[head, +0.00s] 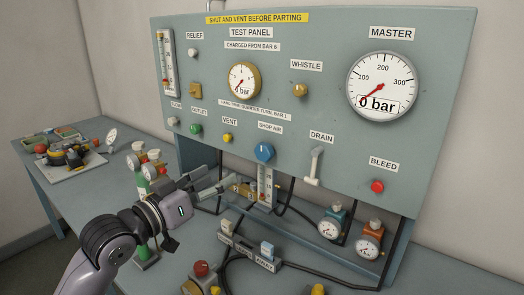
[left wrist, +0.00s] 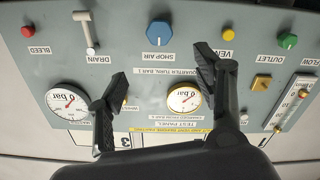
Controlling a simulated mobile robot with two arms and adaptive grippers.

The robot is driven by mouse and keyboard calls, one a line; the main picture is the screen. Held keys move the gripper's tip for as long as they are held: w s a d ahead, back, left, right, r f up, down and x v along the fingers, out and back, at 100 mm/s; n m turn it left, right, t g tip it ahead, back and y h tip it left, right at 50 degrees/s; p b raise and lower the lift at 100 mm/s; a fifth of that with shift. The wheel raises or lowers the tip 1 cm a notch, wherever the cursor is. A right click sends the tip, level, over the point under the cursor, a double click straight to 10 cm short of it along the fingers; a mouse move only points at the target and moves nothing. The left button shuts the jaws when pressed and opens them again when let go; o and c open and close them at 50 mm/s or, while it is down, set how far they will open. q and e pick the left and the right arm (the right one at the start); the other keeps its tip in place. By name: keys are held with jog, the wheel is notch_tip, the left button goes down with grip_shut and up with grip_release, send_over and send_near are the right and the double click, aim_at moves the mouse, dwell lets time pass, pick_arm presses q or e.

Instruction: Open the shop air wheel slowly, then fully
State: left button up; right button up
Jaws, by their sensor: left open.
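The shop air wheel (head: 263,153) is a blue knob low on the grey-green panel, by its SHOP AIR label. It also shows in the upside-down left wrist view (left wrist: 159,33), apart from the fingers. My left gripper (head: 236,180) is open and empty, below and left of the wheel in the head view. Its two black fingers show in the left wrist view (left wrist: 160,75), spread wide with the panel beyond them. The test panel gauge (head: 242,82) and the master gauge (head: 382,86) both show 0 bar. My right gripper is not in view.
Near the wheel are the yellow vent knob (head: 227,138), the white drain lever (head: 315,166) and the red bleed knob (head: 377,186). Two small gauges (head: 332,228) hang at the lower right. Black hoses and bottles crowd the bench below the panel.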

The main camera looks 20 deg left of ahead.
pick_arm(q)
jog(key=p, duration=0.1)
send_near(261, 152)
jog(key=p+x, duration=0.2)
jog(key=x, duration=0.6)
jog(key=shift+w+d, duration=0.15)
jog(key=shift+w, duration=0.25)
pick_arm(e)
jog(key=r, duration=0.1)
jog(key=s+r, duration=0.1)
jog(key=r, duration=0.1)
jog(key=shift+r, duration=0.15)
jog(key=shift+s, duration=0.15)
pick_arm(q)
jog(key=shift+c, duration=0.8)
jog(key=c, duration=1)
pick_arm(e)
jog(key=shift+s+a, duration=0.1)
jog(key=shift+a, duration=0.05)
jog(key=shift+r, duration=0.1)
